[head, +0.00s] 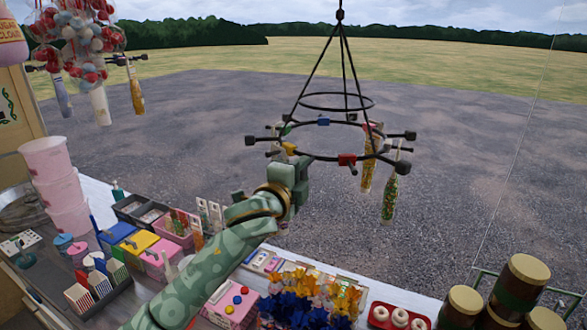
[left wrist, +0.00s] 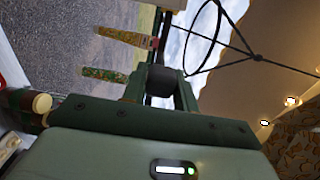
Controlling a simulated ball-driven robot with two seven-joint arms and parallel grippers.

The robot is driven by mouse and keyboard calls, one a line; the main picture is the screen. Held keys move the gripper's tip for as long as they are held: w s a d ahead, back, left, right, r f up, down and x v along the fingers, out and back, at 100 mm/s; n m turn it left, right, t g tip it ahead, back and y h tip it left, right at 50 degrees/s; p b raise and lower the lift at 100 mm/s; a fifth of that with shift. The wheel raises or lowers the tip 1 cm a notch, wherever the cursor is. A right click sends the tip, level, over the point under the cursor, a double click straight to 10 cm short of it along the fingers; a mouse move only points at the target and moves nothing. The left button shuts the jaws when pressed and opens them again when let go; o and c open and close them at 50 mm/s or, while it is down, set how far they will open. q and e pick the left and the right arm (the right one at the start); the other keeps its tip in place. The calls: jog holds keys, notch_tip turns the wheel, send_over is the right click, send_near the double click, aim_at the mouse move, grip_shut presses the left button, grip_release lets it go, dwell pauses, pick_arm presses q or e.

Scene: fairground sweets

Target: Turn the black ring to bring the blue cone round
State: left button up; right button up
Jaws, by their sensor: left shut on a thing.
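The black ring (head: 312,157) hangs from black rods, with knobbed spokes and coloured clips around its rim. A blue clip (head: 323,122) sits on its far side. Two patterned cones hang at its right: a gold one (head: 367,175) and a green speckled one (head: 389,198). They also show in the left wrist view (left wrist: 127,37) (left wrist: 105,75). I cannot make out a blue cone on this ring. My left gripper (head: 291,166) is at the ring's near left edge. In the left wrist view it is shut on a black knob (left wrist: 160,80). My right gripper is out of view.
A counter below holds coloured boxes (head: 139,243), pink tubs (head: 55,170), yellow and blue flowers (head: 310,297), a red tray of rings (head: 399,317) and brown jars (head: 520,280). Another hanging rack with cones (head: 98,105) is at upper left. Space beyond the ring is open.

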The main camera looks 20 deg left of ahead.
pick_arm(q)
jog(key=w+d, duration=0.1)
jog(key=d, duration=1)
jog(key=shift+w+d, duration=0.2)
jog(key=shift+w, duration=0.05)
jog(key=shift+f, duration=0.1)
jog(key=o, duration=0.7)
jog(key=shift+s, duration=0.1)
jog(key=s, duration=0.3)
jog(key=s+a, duration=0.1)
jog(key=s, duration=0.5)
jog(key=shift+s+a, duration=0.25)
jog(key=shift+s, duration=0.15)
